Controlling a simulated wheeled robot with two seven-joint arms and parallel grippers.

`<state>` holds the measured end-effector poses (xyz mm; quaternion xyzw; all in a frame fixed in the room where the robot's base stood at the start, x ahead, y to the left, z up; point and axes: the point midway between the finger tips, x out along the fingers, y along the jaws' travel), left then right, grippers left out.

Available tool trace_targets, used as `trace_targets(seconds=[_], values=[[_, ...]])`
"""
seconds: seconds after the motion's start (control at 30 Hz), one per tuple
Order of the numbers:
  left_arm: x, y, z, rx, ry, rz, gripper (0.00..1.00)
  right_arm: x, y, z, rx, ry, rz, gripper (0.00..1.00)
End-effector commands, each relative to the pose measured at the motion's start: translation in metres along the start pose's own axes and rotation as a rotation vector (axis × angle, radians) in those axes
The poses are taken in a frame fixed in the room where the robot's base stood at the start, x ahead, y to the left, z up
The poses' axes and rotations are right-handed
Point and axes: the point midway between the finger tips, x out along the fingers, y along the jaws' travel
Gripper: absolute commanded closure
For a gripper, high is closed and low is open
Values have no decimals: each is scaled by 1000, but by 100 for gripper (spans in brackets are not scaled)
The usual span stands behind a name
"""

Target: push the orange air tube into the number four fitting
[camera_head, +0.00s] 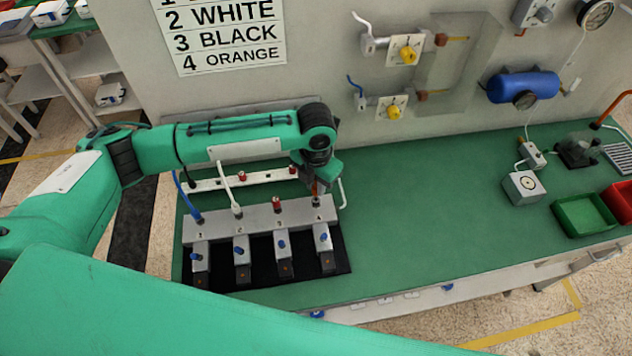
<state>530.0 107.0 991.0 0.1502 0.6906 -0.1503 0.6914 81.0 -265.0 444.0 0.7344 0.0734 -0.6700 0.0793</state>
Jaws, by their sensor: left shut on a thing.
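My left gripper (317,187) points down over the right end of the grey manifold block (260,217). It is shut on the orange air tube (314,188), of which only a short piece shows between the fingers. The number four fitting (316,203) is directly below, at the right end of the block. I cannot tell whether the tube's end is above the fitting or inside it. A blue tube (188,199) stands at fitting one and a white tube (229,188) at fitting two. Fitting three (277,204) shows a red top and no tube. My right gripper is out of view.
A white rail (258,177) with red caps lies behind the block. Small valves with blue knobs (239,252) stand in front on a black mat (341,262). The green bench (420,215) is clear to the right, up to a green bin (583,215) and a white gauge box (522,187).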

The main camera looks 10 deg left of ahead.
Motion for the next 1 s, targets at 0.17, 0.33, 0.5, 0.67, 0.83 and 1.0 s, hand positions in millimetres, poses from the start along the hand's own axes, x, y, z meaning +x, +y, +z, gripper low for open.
trace_targets(seconds=[0.17, 0.33, 0.5, 0.67, 0.83, 1.0], values=[[0, 0, 0, 0, 0, 0, 100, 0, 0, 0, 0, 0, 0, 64], [-1, 0, 0, 0, 0, 0, 100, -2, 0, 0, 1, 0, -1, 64], [-1, 0, 0, 0, 0, 0, 100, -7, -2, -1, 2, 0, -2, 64], [0, 0, 0, 0, 0, 0, 100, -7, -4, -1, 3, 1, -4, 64], [0, 0, 0, 0, 0, 0, 100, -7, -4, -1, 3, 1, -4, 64], [0, 0, 0, 0, 0, 0, 100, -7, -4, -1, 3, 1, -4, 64]])
